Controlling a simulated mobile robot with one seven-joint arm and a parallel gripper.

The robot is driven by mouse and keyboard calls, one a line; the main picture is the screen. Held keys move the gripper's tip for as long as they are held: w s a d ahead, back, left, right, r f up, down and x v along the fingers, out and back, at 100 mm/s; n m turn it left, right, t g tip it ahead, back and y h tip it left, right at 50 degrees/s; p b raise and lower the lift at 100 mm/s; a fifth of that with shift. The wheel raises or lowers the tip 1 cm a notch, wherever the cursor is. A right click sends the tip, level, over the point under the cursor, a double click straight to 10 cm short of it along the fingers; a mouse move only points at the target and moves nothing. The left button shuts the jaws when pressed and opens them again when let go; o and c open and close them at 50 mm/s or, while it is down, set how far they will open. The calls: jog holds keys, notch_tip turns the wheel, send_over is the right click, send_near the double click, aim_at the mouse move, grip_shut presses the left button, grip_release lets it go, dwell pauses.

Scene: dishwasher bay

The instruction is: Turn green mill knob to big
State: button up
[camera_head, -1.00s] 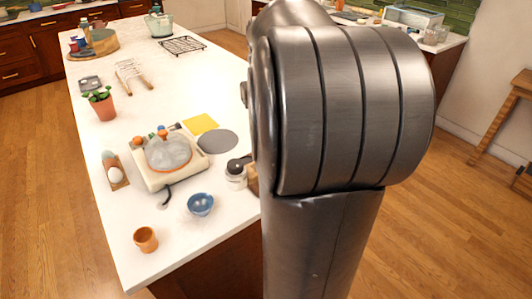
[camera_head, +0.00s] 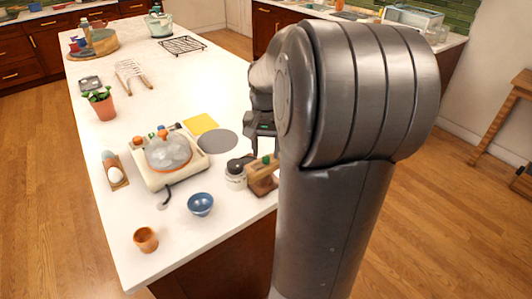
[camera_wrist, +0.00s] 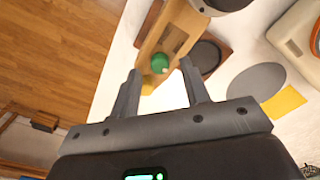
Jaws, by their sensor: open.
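A wooden mill (camera_head: 262,176) with a green knob (camera_head: 266,159) on top stands near the right edge of the white island counter. In the wrist view the mill body (camera_wrist: 176,36) lies beyond my fingers, and its green knob (camera_wrist: 160,62) shows just past and between the fingertips. My gripper (camera_wrist: 158,82) is open and empty, its two fingers apart on either side of the knob's line. In the head view my gripper (camera_head: 262,148) shows partly behind my arm, near the mill. The knob's setting marks cannot be read.
A jar with a dark lid (camera_head: 236,174) stands close beside the mill. A blue bowl (camera_head: 200,204), a grey disc (camera_head: 217,140), a yellow square (camera_head: 201,124) and a cream appliance with a clear dome (camera_head: 168,155) are nearby. The counter's right edge is close.

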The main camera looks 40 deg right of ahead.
jog(key=shift+f, duration=0.85)
jog(key=shift+c, duration=0.2)
grip_shut()
